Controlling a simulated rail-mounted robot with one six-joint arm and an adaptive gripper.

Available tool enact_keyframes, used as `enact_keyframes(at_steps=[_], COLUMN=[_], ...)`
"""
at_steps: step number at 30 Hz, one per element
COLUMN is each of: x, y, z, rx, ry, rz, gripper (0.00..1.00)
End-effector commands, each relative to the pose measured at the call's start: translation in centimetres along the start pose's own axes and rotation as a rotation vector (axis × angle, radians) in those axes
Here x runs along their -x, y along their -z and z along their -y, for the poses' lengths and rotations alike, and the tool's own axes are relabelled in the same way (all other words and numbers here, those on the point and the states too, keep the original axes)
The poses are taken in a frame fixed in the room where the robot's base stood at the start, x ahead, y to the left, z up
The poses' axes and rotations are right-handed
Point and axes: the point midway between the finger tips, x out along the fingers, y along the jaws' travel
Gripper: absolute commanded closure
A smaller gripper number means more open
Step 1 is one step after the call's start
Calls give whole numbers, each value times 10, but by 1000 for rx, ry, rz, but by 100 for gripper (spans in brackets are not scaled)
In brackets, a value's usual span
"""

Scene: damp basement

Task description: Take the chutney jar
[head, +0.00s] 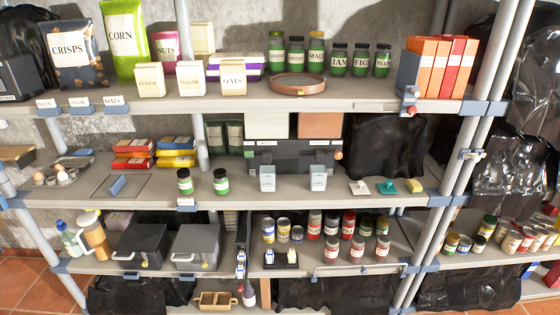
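No label that clearly reads chutney can be made out in the head view. On the top shelf, labelled jars with dark green contents stand behind and beside a round brown tray (298,91). The front ones read JAM (338,62), FIG (361,62) and a partly legible third jar (382,62). Three taller jars stand to their left: a left one (276,57), a middle one (297,57) and a right one (316,55); their labels are too small to read surely. Two more dark-lidded jars (184,182) (221,182) stand on the middle shelf. My gripper is not in view.
Flour, sugar and oats boxes (190,80) stand left of the tray, and orange and red binders (437,65) to the right of the jars. Shelf posts (478,130) rise at the right. Cans and bottles (331,236) fill part of the lower shelf.

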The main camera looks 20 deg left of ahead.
Motion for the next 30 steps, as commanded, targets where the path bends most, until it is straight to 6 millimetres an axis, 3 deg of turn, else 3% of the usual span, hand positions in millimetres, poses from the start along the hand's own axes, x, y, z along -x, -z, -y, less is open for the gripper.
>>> enact_keyframes(at_steps=[12,30], x=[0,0], y=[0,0], z=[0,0], rx=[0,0], ry=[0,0], rz=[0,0], gripper=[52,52])
